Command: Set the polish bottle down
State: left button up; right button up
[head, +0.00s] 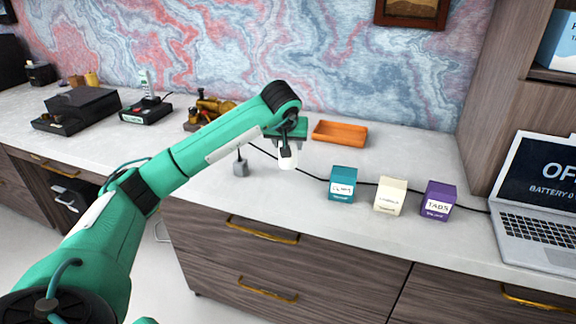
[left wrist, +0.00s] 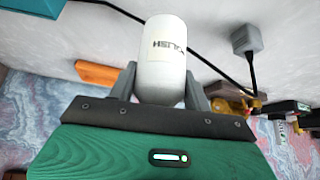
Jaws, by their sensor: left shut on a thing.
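The polish bottle is a white rounded cylinder (left wrist: 163,55) with dark lettering, partly "LISH", in the left wrist view. My left gripper (left wrist: 160,88) is shut on it, one grey finger on each side. In the head view the bottle (head: 287,161) hangs below my left gripper (head: 288,146), over the front part of the pale desk (head: 230,205). It looks upright there. I cannot tell whether its base touches the desk. My right gripper is not in view.
A grey cable block (head: 240,168) stands left of the bottle. A teal box (head: 342,183), a cream box (head: 390,196) and a purple box (head: 438,199) stand right, before a laptop (head: 540,205). An orange tray (head: 340,133) lies behind. A black cable crosses the desk.

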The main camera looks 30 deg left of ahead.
aim_at(288, 162)
pick_arm(q)
notch_tip(288, 162, down, 3)
jog(key=shift+r, duration=0.1)
notch_tip(288, 162, down, 3)
jog(key=shift+f, duration=0.45)
jog(key=shift+f+b, duration=0.1)
jog(key=shift+b, duration=0.25)
jog(key=o, duration=1.1)
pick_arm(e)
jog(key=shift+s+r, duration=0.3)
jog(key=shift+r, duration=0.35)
